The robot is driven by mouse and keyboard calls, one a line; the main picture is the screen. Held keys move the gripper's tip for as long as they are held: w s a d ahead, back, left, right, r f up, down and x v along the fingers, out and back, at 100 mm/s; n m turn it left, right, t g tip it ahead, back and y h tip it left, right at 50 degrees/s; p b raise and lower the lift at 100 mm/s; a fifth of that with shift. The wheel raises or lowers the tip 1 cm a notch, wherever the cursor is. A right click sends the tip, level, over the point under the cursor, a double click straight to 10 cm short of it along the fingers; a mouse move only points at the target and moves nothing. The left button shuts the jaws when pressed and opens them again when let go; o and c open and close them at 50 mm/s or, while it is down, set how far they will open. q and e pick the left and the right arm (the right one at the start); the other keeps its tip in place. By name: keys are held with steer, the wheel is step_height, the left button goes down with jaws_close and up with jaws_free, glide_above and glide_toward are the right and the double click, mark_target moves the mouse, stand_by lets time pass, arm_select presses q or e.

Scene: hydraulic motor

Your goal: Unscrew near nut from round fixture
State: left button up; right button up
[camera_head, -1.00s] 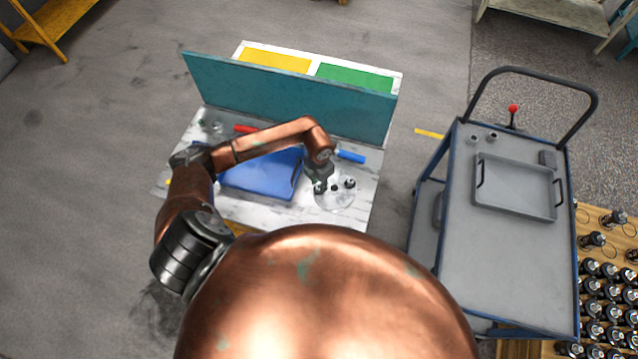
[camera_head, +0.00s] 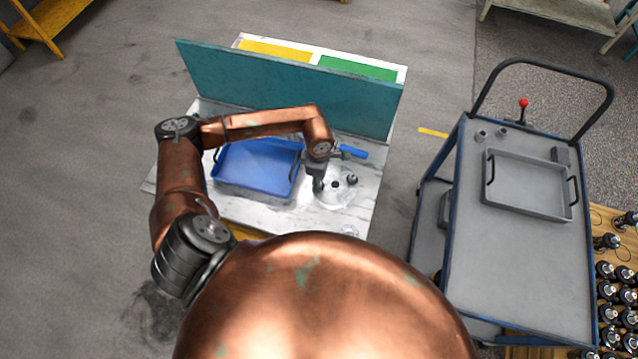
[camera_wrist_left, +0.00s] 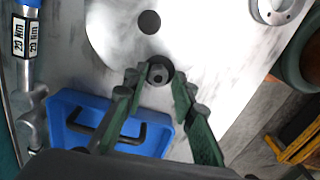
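The round fixture (camera_head: 333,202) is a pale disc at the right end of the marble-topped table. In the left wrist view the disc (camera_wrist_left: 205,45) has a dark round hole, and a dark nut (camera_wrist_left: 158,74) stands close to its near edge. My left gripper (camera_head: 318,186) is over the left side of the fixture, pointing down. In the wrist view its green-padded fingers (camera_wrist_left: 159,82) are spread, with the tips on either side of the nut; contact cannot be told. Another dark nut or post (camera_head: 352,180) shows on the fixture. My right gripper is not in view.
A blue tray (camera_head: 225,186) lies just left of the fixture. A blue-handled tool (camera_head: 353,152) lies behind it. A teal panel (camera_head: 290,92) stands along the table's back. A grey trolley (camera_head: 490,270) with a tray stands to the right, across clear floor.

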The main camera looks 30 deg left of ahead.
arm_select(q)
steer(key=shift+r, duration=0.1)
stand_by(0.4)
steer(key=shift+w+b, duration=0.1)
steer(key=shift+b, duration=0.25)
steer(key=shift+c, duration=0.2)
jaws_close()
steer(key=n, duration=0.3)
steer(key=shift+r, duration=0.1)
steer(key=n, duration=0.2)
steer(key=shift+n+p, duration=0.4)
